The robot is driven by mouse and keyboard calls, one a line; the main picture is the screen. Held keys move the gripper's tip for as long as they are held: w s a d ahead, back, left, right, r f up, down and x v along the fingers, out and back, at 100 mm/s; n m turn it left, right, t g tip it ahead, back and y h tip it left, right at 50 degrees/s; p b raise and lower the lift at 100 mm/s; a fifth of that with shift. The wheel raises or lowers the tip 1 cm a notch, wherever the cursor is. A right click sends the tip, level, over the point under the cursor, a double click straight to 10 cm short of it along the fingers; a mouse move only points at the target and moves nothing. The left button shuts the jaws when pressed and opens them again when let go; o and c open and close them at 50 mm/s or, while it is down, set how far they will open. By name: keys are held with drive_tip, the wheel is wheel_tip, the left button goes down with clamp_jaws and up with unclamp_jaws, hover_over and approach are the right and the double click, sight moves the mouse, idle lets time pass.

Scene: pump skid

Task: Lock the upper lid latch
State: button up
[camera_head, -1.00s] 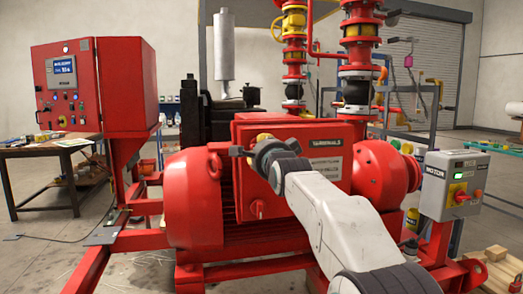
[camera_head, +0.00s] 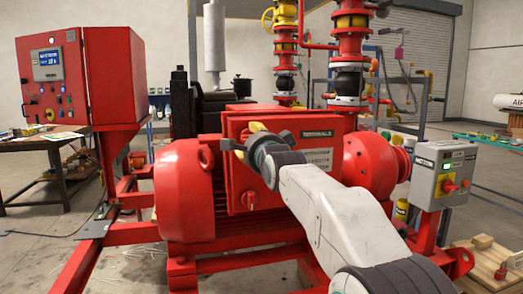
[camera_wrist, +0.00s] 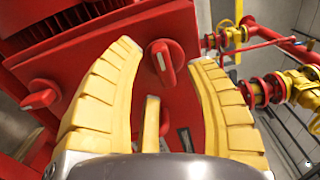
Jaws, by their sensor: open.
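The red terminal box (camera_head: 290,160) sits on the red motor, its lid facing me. In the wrist view, the upper lid latch (camera_wrist: 165,62) is a red knob with a pale-striped handle, seen between the yellow fingertips. The lower latch (camera_wrist: 40,95) is to the left there; its handle lies crosswise to the upper one's. The lower latch also shows in the head view (camera_head: 250,201). My gripper (camera_wrist: 167,50) is open, its fingers either side of the upper latch; contact cannot be told. In the head view my gripper (camera_head: 240,140) is at the box's upper left and hides that latch.
A grey motor switch box (camera_head: 443,173) is at right. Red and yellow pipes with valves (camera_head: 350,50) rise behind the terminal box. A round red housing (camera_head: 368,165) is close right of it.

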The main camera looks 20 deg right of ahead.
drive_tip(key=s, duration=0.9)
drive_tip(key=shift+s, duration=0.4)
drive_tip(key=s+f+n+g+p, duration=0.3)
drive_tip(key=s+n+g+p, duration=0.2)
drive_tip(key=s+p, duration=0.3)
drive_tip(key=s+f+n+g+p, duration=0.4)
drive_tip(key=s+n+p, duration=0.3)
drive_tip(key=s, duration=0.7)
drive_tip(key=s+f+n+g+p, duration=0.4)
drive_tip(key=s+n+g+p, duration=0.1)
drive_tip(key=s+p, duration=0.4)
drive_tip(key=shift+s+n+g, duration=0.3)
drive_tip(key=shift+s+n, duration=0.3)
drive_tip(key=shift+s, duration=0.35)
drive_tip(key=shift+o, duration=0.2)
drive_tip(key=shift+a+r, duration=0.1)
